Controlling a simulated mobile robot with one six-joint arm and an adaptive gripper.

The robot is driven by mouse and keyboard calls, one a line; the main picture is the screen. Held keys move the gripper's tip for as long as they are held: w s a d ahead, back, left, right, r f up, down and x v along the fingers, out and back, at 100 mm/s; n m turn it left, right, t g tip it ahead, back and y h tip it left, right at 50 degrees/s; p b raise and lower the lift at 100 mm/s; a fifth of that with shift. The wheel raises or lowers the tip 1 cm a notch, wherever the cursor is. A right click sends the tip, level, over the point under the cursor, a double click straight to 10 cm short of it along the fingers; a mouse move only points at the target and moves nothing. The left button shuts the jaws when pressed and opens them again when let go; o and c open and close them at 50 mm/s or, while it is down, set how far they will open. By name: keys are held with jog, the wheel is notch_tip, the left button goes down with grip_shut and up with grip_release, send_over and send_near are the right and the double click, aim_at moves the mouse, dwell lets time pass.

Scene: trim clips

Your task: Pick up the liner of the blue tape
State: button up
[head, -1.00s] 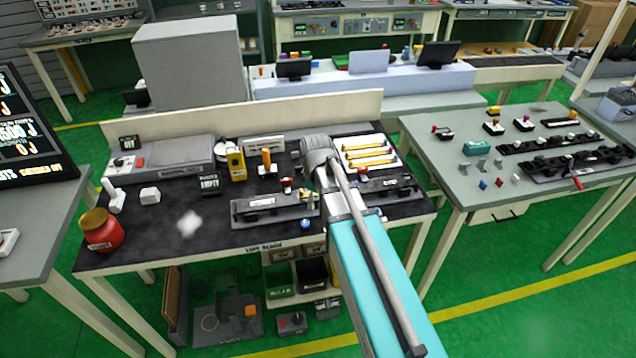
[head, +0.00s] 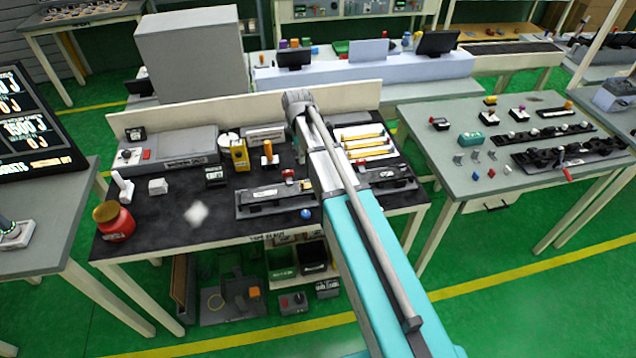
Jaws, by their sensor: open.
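My gripper (head: 299,152) hangs below my wrist over the dark-topped workbench (head: 165,222). It is small and partly hidden by my arm, but it is open, and I see nothing held in it. No blue tape or liner can be made out clearly. A white card with several yellow strips (head: 362,143) lies right of my arm. A small round blue thing (head: 306,214) sits at the bench's front edge, left of my arm. My arm hides part of the bench between these.
A black clip fixture (head: 265,198) lies left of my arm, with another (head: 388,178) to its right. A yellow device (head: 239,155) and an orange-handled tool (head: 268,156) stand behind. A red jar (head: 115,222) stands at the front left.

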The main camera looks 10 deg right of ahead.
jog(key=shift+f, duration=0.15)
jog(key=b, duration=0.9)
send_over(302, 181)
jog(key=f, duration=0.8)
jog(key=shift+s+f, duration=0.15)
jog(key=shift+s, duration=0.05)
jog(key=shift+w+f+b, duration=0.1)
jog(key=shift+f+b, duration=2.3)
jog(key=shift+f, duration=0.2)
jog(key=c, duration=0.8)
